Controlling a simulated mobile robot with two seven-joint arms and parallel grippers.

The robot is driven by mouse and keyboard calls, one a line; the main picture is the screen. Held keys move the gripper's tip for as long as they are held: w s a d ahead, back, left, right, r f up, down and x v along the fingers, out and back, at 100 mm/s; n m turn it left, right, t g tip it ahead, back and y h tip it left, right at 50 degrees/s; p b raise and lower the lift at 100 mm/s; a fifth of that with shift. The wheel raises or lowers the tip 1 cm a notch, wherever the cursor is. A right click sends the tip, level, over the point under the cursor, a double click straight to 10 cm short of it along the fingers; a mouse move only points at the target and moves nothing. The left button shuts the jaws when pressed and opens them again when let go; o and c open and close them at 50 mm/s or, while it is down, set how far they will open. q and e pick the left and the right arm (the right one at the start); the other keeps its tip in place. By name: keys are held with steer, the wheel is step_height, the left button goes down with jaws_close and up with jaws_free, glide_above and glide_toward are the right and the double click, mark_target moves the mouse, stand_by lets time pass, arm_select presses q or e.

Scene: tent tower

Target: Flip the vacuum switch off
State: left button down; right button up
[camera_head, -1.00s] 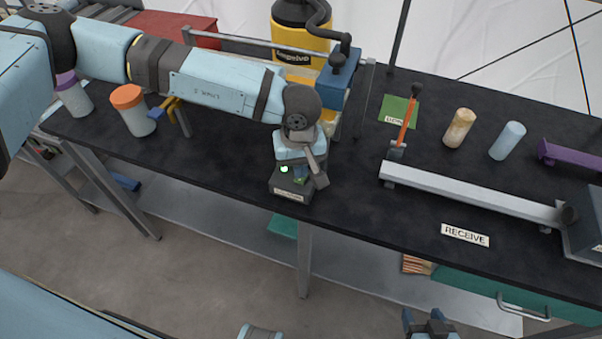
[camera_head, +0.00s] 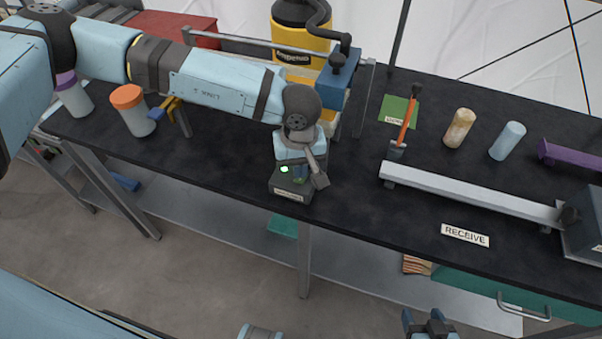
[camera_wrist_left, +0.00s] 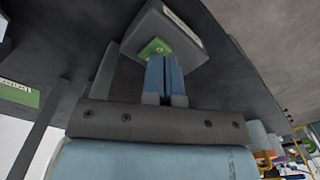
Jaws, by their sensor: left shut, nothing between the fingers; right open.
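The vacuum switch is a small dark box (camera_head: 280,187) with a pale label on its front, near the table's front edge. A bright green light (camera_head: 284,169) glows on its top left. My left gripper (camera_head: 301,176) is right over the box, and its wrist hides part of the top. In the left wrist view the two blue fingers (camera_wrist_left: 164,72) are shut together, empty, with their tips at the green plate (camera_wrist_left: 156,47) on the box. I cannot tell whether they touch it. My right gripper (camera_head: 430,325) is open and empty at the bottom edge, below the table.
A yellow vacuum canister (camera_head: 298,42) with a black hose stands behind my left arm. White jars with orange (camera_head: 126,96) and purple lids stand at the left. A RECEIVE label (camera_head: 465,234) lies in front.

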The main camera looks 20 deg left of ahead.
arm_select(q)
steer(key=shift+f+b, duration=1.25)
steer(key=shift+f, duration=0.1)
stand_by(0.6)
steer(key=shift+s, duration=0.1)
steer(key=shift+r+p, duration=1.2)
steer(key=shift+r, duration=2.3)
